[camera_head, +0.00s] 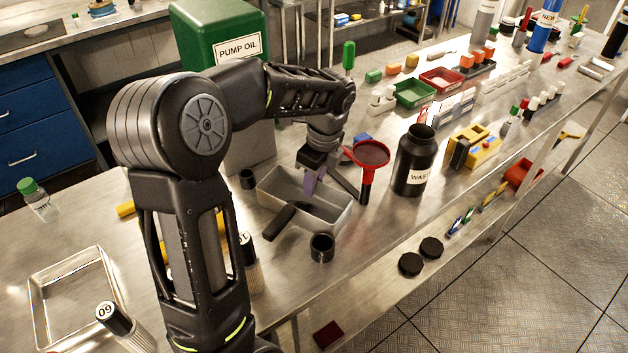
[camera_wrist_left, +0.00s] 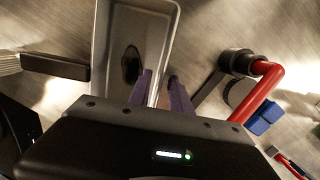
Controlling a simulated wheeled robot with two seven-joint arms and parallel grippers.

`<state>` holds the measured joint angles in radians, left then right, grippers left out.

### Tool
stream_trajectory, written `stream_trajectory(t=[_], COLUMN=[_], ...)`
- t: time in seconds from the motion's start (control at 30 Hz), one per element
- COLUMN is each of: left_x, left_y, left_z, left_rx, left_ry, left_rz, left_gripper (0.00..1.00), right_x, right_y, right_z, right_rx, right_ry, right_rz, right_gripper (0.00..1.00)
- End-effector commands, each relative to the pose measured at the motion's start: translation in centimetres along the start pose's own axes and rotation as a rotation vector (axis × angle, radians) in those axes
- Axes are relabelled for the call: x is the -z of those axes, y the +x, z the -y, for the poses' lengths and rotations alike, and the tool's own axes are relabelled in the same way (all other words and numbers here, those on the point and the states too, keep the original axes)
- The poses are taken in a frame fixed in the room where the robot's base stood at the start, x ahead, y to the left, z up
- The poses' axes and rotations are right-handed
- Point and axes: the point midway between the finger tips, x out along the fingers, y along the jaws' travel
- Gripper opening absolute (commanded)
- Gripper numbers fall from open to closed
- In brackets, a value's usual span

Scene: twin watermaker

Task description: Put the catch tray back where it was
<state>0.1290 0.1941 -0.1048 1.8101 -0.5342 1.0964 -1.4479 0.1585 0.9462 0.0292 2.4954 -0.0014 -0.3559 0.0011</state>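The catch tray is probably the deep grey rectangular tray (camera_head: 335,217) on the steel bench, below my left gripper (camera_head: 314,185). In the left wrist view the tray (camera_wrist_left: 107,60) has a dark oval patch on its floor. The purple fingers of my left gripper (camera_wrist_left: 162,92) are apart, one on each side of the tray's long wall. A gap shows between fingers and wall; I cannot tell whether they touch it. My right gripper is not in view.
A red funnel (camera_head: 370,154) and black waste bottle (camera_head: 414,165) stand right of the tray. A dark-handled brush (camera_wrist_left: 55,66) lies beside it. A black cup (camera_head: 321,247) is near the front edge. A shallow metal tray (camera_head: 38,310) sits at the left.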

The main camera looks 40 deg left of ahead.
Motion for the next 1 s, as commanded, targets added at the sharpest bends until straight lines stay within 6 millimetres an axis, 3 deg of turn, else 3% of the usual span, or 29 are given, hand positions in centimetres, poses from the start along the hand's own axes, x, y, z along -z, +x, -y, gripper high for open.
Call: stream_trajectory(t=[0.27, 0.63, 0.8, 1.0], left_x=[0.0, 0.0, 0.0, 0.0], left_y=[-3.4, -10.8, -12.0, -12.1], left_z=[0.1, 0.1, 0.1, 0.0], left_rx=[0.005, 0.002, 0.001, 0.0], left_ry=[0.0, -0.001, -0.001, -0.001], left_rz=[0.0, 0.0, 0.0, 0.0], left_gripper=[0.24, 0.24, 0.24, 0.24], right_x=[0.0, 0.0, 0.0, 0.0], right_y=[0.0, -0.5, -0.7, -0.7], right_z=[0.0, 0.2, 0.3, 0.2], right_rx=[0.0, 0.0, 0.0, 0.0], right_ry=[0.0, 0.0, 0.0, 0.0], right_rz=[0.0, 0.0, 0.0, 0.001], right_gripper=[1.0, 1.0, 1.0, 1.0])
